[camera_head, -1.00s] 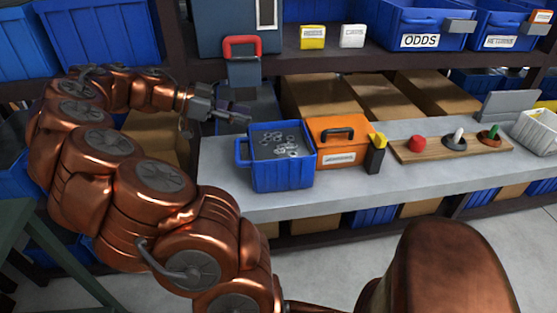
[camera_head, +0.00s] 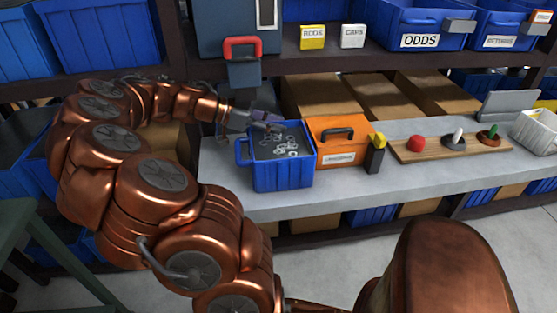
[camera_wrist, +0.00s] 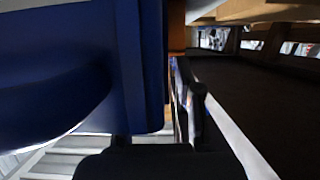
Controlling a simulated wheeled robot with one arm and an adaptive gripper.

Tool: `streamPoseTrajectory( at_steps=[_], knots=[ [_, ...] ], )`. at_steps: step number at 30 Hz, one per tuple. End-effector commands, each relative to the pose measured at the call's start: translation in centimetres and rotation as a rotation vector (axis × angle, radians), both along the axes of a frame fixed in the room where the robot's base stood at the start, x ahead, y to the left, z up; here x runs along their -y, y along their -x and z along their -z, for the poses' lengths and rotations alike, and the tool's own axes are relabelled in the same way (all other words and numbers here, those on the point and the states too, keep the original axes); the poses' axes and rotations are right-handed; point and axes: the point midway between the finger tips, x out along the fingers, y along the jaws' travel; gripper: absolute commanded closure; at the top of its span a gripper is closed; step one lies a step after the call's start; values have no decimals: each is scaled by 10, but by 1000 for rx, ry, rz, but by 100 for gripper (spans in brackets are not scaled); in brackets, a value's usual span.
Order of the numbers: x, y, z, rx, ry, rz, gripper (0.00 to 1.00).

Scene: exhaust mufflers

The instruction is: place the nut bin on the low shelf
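The nut bin, an open blue bin (camera_head: 283,176) with a pile of metal nuts, stands upright on the grey shelf surface (camera_head: 330,195), near its left end. My gripper (camera_head: 268,122) is at the bin's back left rim in the head view. In the wrist view, a large blue wall (camera_wrist: 140,70) fills the left side, and one dark finger (camera_wrist: 188,100) stands just right of it with a narrow gap. The other finger is mostly hidden behind the blue. The fingers look apart, and no grip on the bin shows. A lower level below the grey surface is partly visible.
An orange case (camera_head: 337,143) stands close against the bin's right side. A wooden board (camera_head: 440,152) with coloured knobs lies further right. A dark box with a red handle (camera_head: 243,62) is behind. Cartons and blue bins (camera_head: 372,215) occupy the level below. A green table (camera_head: 40,235) is at left.

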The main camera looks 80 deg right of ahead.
Motion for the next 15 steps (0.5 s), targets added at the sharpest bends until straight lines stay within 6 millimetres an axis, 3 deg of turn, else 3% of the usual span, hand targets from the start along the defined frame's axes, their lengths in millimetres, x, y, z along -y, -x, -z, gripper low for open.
streamPoseTrajectory(
  at_steps=[3,12,15],
  knots=[
    [0,-1,0,0,0,-1,67],
    [0,-1,0,1,0,-1,98],
    [0,-1,0,1,0,-2,100]
  ],
)
